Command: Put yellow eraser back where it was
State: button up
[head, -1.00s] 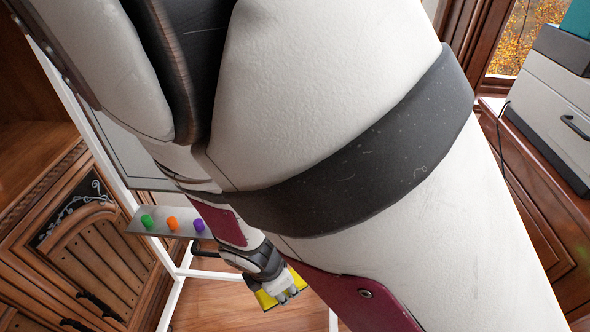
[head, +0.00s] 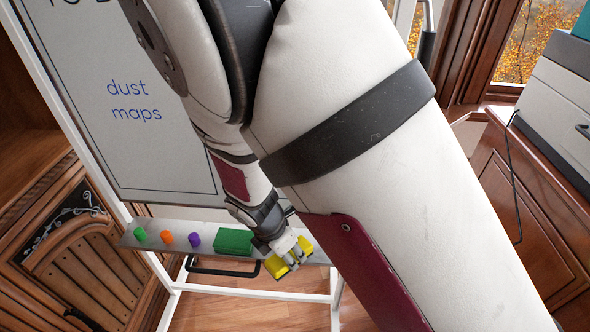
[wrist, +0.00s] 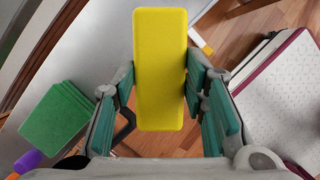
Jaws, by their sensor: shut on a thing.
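The yellow eraser (wrist: 160,70) is a long block held between the teal-padded fingers of my gripper (wrist: 165,95) in the wrist view. In the head view my gripper (head: 290,256) is shut on the yellow eraser (head: 277,266), close to the right part of the whiteboard's tray (head: 165,241). I cannot tell whether the eraser touches the tray. A green eraser (head: 234,241) lies on the tray to the left of my gripper; it also shows in the wrist view (wrist: 58,120).
Green (head: 140,234), orange (head: 167,238) and purple (head: 194,240) markers stand on the tray's left part. The whiteboard (head: 130,150) rises behind the tray on a white frame. A wooden cabinet (head: 85,265) is at left. A grey box (head: 560,90) sits at right.

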jog(key=shift+w, duration=0.65)
jog(key=w, duration=0.2)
jog(key=w+b, duration=0.1)
jog(key=shift+w+d+f, duration=0.1)
jog(key=shift+w+f, duration=0.1)
jog(key=shift+w, duration=0.2)
jog(key=shift+s+f, duration=0.1)
jog(key=shift+f, duration=0.45)
jog(key=o, duration=1.1)
